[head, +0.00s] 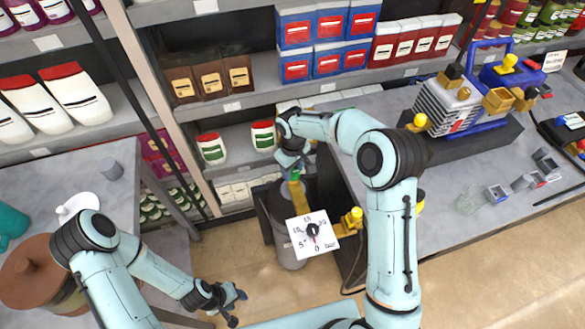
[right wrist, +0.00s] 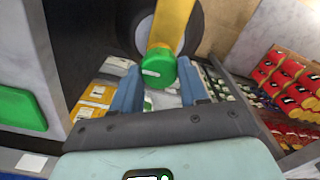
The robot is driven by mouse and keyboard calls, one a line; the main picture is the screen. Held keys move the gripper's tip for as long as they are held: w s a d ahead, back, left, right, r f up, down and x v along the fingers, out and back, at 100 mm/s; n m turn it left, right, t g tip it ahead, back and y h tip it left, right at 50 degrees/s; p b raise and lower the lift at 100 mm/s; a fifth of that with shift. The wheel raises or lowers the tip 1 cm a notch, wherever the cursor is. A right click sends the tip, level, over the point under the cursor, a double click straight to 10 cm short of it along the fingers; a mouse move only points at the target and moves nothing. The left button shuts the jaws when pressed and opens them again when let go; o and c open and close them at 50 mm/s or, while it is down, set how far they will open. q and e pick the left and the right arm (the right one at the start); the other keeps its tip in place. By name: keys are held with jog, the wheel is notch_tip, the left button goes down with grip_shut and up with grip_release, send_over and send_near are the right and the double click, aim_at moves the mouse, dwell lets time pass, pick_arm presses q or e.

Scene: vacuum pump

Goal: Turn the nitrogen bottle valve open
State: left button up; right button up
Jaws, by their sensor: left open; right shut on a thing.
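In the right wrist view the green knob (right wrist: 160,69) sits between my right gripper's two blue fingers (right wrist: 158,76), at the end of the yellow fitting. The right gripper is shut on it. My left gripper (head: 238,305) is open and empty, low over the floor, apart from the bottle.
A grey workbench (head: 455,195) with a blue and silver pump (head: 462,103) stands right of the bottle. Shelves with boxes (head: 325,45) rise behind it. A left counter (head: 60,185) holds a brown pot (head: 35,272). Floor is clear around my left gripper.

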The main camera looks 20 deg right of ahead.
aim_at(293, 172)
jog(key=shift+w+r, duration=0.1)
jog(key=o, duration=1.1)
jog(key=shift+c, duration=0.2)
notch_tip(293, 172, up, 13)
jog(key=shift+r, duration=0.2)
